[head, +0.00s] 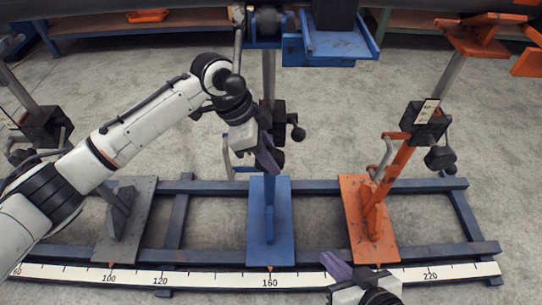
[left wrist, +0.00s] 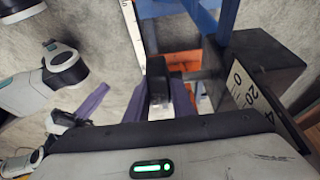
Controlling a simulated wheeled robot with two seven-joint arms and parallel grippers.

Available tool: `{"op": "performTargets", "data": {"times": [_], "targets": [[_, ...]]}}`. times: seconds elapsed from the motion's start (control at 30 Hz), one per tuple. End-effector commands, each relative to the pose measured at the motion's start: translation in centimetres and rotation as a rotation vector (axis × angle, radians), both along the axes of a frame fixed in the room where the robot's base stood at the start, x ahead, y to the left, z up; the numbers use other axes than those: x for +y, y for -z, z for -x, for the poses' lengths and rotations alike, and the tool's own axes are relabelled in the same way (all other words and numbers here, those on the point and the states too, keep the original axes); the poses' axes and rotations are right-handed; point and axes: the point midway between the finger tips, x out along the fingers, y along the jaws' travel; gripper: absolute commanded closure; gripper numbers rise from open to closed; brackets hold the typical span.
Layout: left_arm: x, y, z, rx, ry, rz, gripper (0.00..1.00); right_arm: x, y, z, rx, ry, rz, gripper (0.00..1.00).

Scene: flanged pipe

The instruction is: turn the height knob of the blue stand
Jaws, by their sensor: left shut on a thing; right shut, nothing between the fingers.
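The blue stand (head: 270,225) stands mid-rail, with a dark height block (head: 279,110) on its post. In the head view my left gripper (head: 269,160) comes in from the left just below that block. In the left wrist view a black knob (left wrist: 157,72) sits between the purple fingers of my left gripper (left wrist: 160,95), which are shut on it. In the head view the fingers and wrist hide most of the knob. The block with its white scale (left wrist: 262,75) shows close at the right of the wrist view. My right gripper (head: 336,266) is shut and empty, low at the front.
An orange stand (head: 370,215) with its own block and knob (head: 440,158) is on the right. A grey stand (head: 125,220) is on the left. A ball-ended lever (head: 297,133) sticks out right of the blue stand's block. A scale strip (head: 200,279) runs along the front rail.

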Motion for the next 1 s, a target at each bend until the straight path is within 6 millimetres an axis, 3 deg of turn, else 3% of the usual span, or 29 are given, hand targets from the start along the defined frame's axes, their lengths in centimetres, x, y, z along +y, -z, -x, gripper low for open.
{"op": "performTargets", "data": {"times": [0.9, 0.93, 1.0], "targets": [[0.04, 0.00, 0.04, 0.001, 0.000, -0.001, 1.00, 0.00, 0.02, 0.03, 0.001, 0.000, 0.000, 1.00], [0.04, 0.00, 0.04, 0.002, 0.001, -0.001, 0.73, 0.00, 0.02, 0.03, 0.001, 0.000, 0.000, 1.00], [0.04, -0.02, 0.03, 0.001, 0.000, -0.001, 0.61, 0.00, 0.02, 0.03, 0.001, 0.000, 0.000, 1.00]]}}
